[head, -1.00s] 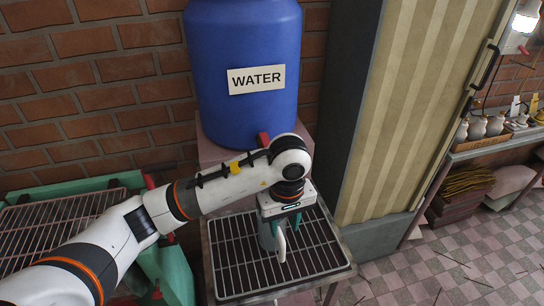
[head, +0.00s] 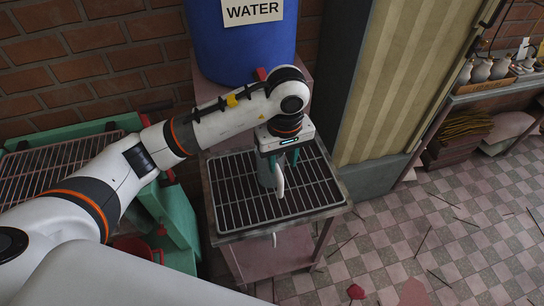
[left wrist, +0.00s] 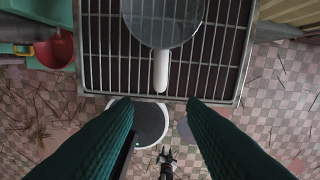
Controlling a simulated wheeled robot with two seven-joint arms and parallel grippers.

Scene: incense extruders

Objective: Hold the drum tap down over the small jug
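The small jug (head: 265,174) stands on the wire grate of the stand, a grey body with a white handle. In the left wrist view the jug (left wrist: 163,22) is seen from above, its handle pointing toward my fingers. My left gripper (head: 284,164) is above the jug in the head view. In the left wrist view its teal fingers (left wrist: 159,103) are wide apart with nothing between them, the handle beyond their tips. The red drum tap (head: 261,74) shows at the base of the blue drum (head: 240,50), partly hidden by my left arm.
The grate (head: 318,190) has bare room around the jug. A green frame with a rack (head: 40,175) stands at left, with a red container (head: 135,246) below. A grey and striped cabinet (head: 400,80) stands right of the drum. Sticks lie on the checkered floor.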

